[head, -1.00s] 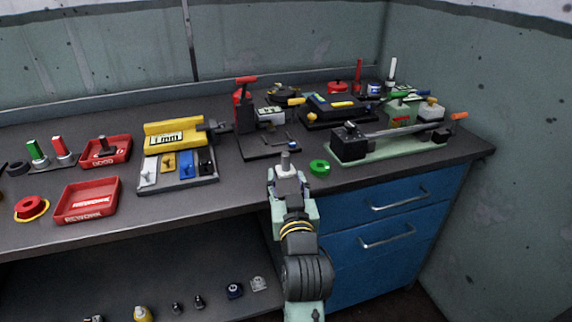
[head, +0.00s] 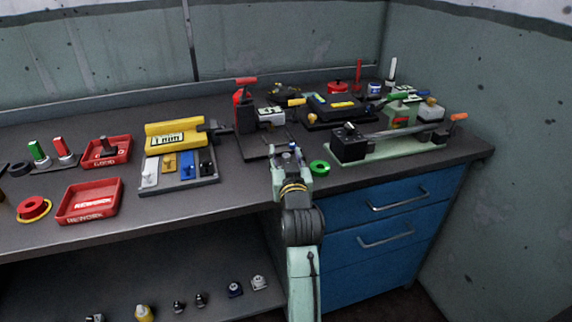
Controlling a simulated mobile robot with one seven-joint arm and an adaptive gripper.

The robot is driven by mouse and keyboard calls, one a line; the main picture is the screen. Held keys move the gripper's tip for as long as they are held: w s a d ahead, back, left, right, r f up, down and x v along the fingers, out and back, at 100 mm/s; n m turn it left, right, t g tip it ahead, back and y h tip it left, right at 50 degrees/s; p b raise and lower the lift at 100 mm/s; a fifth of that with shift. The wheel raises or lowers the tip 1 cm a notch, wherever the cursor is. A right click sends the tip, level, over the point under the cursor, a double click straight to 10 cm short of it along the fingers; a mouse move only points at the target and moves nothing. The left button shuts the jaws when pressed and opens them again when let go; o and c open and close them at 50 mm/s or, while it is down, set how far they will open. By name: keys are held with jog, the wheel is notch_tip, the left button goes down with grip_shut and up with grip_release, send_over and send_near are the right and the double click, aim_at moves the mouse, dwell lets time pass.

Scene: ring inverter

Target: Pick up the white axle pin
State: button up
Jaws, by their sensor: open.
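A slim white upright pin (head: 392,69) stands at the back right of the workbench, beside a red upright one. I cannot tell whether it is the axle pin meant. My gripper (head: 289,150) is open at the front middle of the bench, just left of a green ring. Its fingers are small in the picture and point away from the camera. A small pale and bluish detail shows between or behind them; I cannot tell what it is. My gripper is well apart from the white upright pin.
The green ring (head: 319,167) lies close right of my gripper. A long-handled fixture (head: 400,148) stands at right, a red-handled press (head: 245,110) behind. A grey tray with coloured pieces (head: 180,186) and the red rework tray (head: 90,203) are at left. The workbench's front edge lies below.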

jog(key=shift+c, duration=0.6)
grip_shut()
